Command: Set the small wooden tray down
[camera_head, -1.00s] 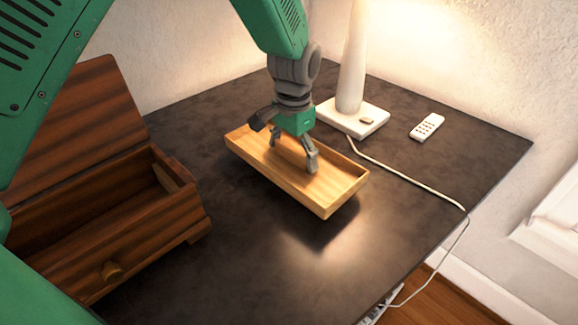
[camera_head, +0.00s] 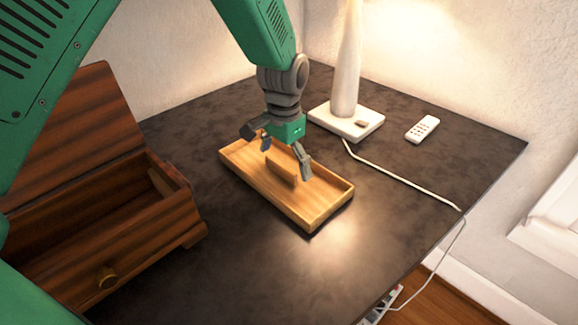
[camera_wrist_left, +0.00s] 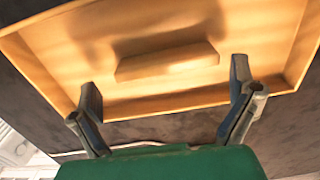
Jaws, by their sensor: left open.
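The small wooden tray (camera_head: 320,207) is light wood with low walls and a raised bar-shaped handle (camera_head: 282,170) in its middle. It lies flat on the dark table, right of the wooden box. My left gripper (camera_head: 286,160) is over the tray with its fingers apart, one on each side of the handle. In the left wrist view the handle (camera_wrist_left: 167,62) shows between and beyond the fingertips of my left gripper (camera_wrist_left: 165,90), clear of both. The tray's near wall (camera_wrist_left: 150,103) runs behind the fingers. My right gripper is not in view.
An open dark wooden box (camera_head: 105,235) with a round knob stands at the left. A white lamp (camera_head: 346,119) and a remote (camera_head: 422,129) are at the back right. The lamp's cord (camera_head: 405,183) runs over the table's right edge. The front right of the table (camera_head: 370,235) is clear.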

